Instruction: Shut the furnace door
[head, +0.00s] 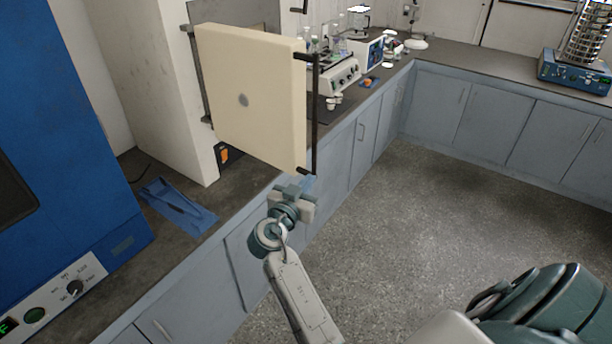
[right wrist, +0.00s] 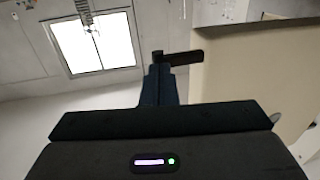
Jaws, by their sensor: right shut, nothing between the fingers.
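My right gripper (head: 308,183) is shut and empty, just below the handle's lower end. In the right wrist view the shut fingers (right wrist: 160,84) point toward a dark handle end (right wrist: 182,57), with the cream door (right wrist: 255,70) at right. Whether they touch it is unclear. My left gripper is not in view.
A blue machine (head: 70,130) stands at left, with a blue cloth (head: 178,207) on the counter. A balance and glassware stand behind the door. A sieve shaker (head: 575,70) sits on the far-right counter. The grey floor (head: 440,220) is clear.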

